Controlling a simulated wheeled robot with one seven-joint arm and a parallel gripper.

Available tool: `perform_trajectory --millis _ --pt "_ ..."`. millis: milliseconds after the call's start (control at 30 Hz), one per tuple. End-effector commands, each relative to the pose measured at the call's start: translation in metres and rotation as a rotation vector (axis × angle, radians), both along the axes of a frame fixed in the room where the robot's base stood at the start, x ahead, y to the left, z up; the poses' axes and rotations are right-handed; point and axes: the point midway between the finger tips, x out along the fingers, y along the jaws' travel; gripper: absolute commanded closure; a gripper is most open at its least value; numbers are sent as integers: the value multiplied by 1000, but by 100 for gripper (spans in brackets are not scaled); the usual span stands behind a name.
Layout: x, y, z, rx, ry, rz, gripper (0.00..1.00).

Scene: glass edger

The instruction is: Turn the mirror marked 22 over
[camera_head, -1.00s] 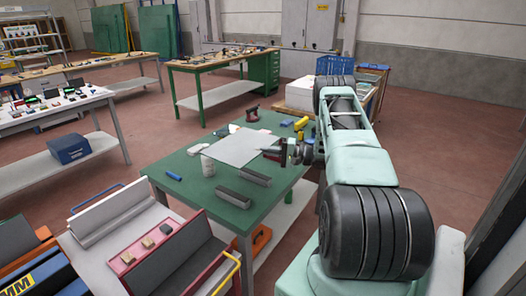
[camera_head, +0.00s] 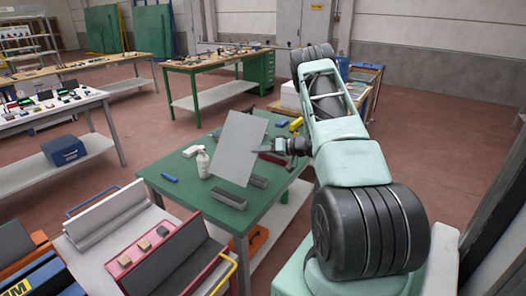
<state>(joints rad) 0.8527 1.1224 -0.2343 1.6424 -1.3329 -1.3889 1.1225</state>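The mirror (camera_head: 238,148) is a flat grey rectangular sheet, tilted steeply above the green table (camera_head: 160,188); no number can be read on it. My gripper (camera_head: 268,150) is at the mirror's right edge and appears shut on it, holding it raised. My arm reaches in from the right. The mirror hides part of the table top behind it.
Two grey metal blocks (camera_head: 229,198) lie at the table's front. A blue object (camera_head: 169,178) lies at the left, and a yellow object (camera_head: 296,124) at the back right.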

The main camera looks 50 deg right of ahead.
Motion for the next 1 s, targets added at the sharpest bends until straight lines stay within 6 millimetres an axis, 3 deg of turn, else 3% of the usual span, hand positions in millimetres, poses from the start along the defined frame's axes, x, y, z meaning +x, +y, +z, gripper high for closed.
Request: perform_trajectory --millis 500,1000 --pt "0 11 0 -604 -52 -1 100" --pt "0 17 0 -936 -78 0 100"
